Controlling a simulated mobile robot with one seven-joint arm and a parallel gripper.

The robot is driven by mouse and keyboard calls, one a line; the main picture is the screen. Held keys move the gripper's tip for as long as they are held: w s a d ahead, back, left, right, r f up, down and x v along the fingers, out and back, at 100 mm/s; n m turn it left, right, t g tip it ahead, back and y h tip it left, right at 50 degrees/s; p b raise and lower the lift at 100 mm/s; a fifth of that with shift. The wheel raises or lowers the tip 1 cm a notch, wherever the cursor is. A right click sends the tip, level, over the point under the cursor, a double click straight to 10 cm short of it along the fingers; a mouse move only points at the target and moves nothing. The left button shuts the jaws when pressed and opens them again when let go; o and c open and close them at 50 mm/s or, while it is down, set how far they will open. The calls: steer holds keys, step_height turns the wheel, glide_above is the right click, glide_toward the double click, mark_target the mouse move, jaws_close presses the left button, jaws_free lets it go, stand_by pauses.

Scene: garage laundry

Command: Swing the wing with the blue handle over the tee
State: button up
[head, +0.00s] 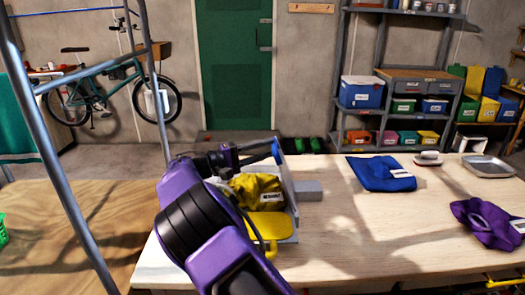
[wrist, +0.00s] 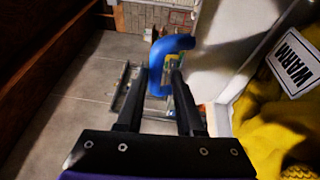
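The pale wing (head: 288,185) appears raised along the board's right side. Its blue handle (head: 277,151) is at the upper end, and the curved handle is large in the wrist view (wrist: 160,65). My gripper (head: 266,154) is at the handle. In the wrist view its fingers (wrist: 158,85) are apart, with the lower part of the handle between them; I cannot tell whether they touch it.
The pale table (head: 350,240) has free room right of the board. A grey block (head: 308,190) is beside the board. A blue folded cloth (head: 381,173), a purple cloth (head: 487,222) and a metal tray (head: 488,166) lie further right. A metal frame (head: 62,170) stands at left.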

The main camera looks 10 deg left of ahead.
steer(key=v, duration=1.7)
steer(key=shift+a+p, duration=0.25)
steer(key=shift+p, duration=0.15)
steer(key=shift+r, duration=0.15)
